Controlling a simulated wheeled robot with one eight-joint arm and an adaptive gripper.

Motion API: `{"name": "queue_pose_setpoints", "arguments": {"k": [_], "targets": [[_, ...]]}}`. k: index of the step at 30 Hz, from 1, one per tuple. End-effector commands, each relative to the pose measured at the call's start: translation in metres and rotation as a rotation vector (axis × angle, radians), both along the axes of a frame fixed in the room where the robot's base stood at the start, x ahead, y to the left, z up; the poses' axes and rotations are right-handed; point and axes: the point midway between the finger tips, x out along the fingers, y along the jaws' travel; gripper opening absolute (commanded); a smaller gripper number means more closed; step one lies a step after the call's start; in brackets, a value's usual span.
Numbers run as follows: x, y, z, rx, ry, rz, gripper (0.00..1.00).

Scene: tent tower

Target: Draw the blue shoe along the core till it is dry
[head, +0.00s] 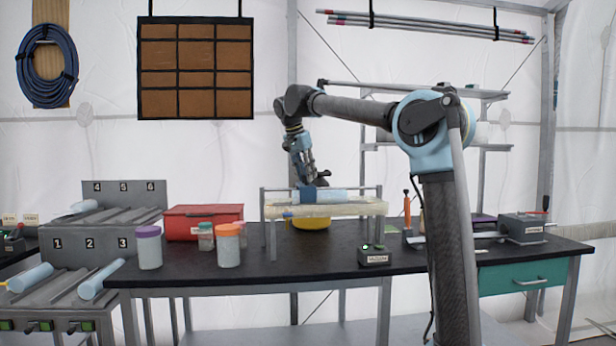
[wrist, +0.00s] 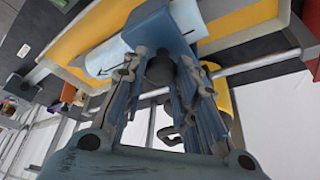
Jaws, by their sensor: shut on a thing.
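The blue shoe (head: 308,196) sits over the pale blue core (head: 338,196), which lies level on a cream trough in a grey rack. In the wrist view the shoe (wrist: 158,32) covers the core's middle, with core (wrist: 104,58) showing on both sides. My gripper (head: 308,181) comes down from above and is shut on the shoe; its fingers also show in the wrist view (wrist: 164,66). The core's surface under the shoe is hidden. I cannot tell how wet the core is.
A yellow basin (head: 311,223) stands under the rack (head: 273,242). A small black box (head: 375,257) with a green light is in front. Jars (head: 228,246) and a red case (head: 190,222) stand left. An orange-handled tool (head: 407,207) stands right. The bench front centre is clear.

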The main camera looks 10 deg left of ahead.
Motion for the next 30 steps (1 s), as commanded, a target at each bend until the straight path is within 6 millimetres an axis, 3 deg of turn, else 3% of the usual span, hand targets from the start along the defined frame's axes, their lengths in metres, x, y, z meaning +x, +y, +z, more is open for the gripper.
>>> {"name": "queue_pose_setpoints", "arguments": {"k": [9, 18, 19, 21, 30], "targets": [[-0.014, 0.049, 0.0, 0.001, -0.001, 0.004, 0.0], [-0.014, 0.051, 0.0, 0.001, -0.002, 0.001, 0.0], [-0.014, 0.051, 0.0, 0.001, -0.002, 0.001, 0.31], [-0.014, 0.051, 0.0, 0.0, -0.001, 0.0, 0.47], [-0.015, 0.051, 0.0, 0.001, 0.0, 0.0, 0.47]]}}
